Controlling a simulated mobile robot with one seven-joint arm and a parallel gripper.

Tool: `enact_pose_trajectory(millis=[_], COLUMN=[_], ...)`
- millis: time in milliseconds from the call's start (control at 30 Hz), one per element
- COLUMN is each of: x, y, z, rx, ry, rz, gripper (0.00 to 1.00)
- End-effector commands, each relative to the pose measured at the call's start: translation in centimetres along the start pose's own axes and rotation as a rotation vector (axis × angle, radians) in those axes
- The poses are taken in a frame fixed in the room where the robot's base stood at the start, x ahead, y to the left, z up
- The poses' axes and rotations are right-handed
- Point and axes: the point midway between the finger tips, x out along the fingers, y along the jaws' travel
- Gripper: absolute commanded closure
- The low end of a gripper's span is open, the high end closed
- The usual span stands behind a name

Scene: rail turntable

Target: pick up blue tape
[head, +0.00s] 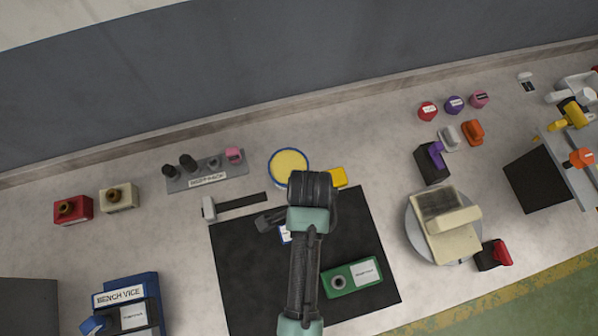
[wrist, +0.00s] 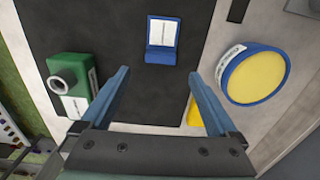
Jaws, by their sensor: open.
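A small blue block-like item (wrist: 161,55) with a white label lies on the black mat (wrist: 110,30). In the head view it is mostly hidden by my arm, with its label showing (head: 285,234). A round item with a blue rim, yellow face and white label (wrist: 252,75) lies beside the mat; it also shows in the head view (head: 289,165). I cannot tell for sure which is the blue tape. My gripper (wrist: 159,76) is open and empty. In the wrist view the small blue item appears just beyond the gap between its fingers.
A green box (head: 352,277) with a round knob sits on the mat. A yellow item (head: 339,177) lies at the mat's back edge. A grey rack (head: 208,180) and a hammer-like tool (head: 235,203) lie to the left. A turntable with a cream device (head: 450,232) stands right.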

Motion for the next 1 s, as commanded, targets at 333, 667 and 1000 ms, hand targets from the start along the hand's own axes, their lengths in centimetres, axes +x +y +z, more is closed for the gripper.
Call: enact_pose_trajectory(millis=[333,667,1000], x=[3.3,5.5,5.5], y=[0.2,0.0,0.1], z=[1.0,0.8,0.8], rx=[-0.003,0.0,0.0], ry=[-0.001,0.001,0.001], rz=[0.003,-0.002,-0.001], gripper=[0.05,0.05,0.41])
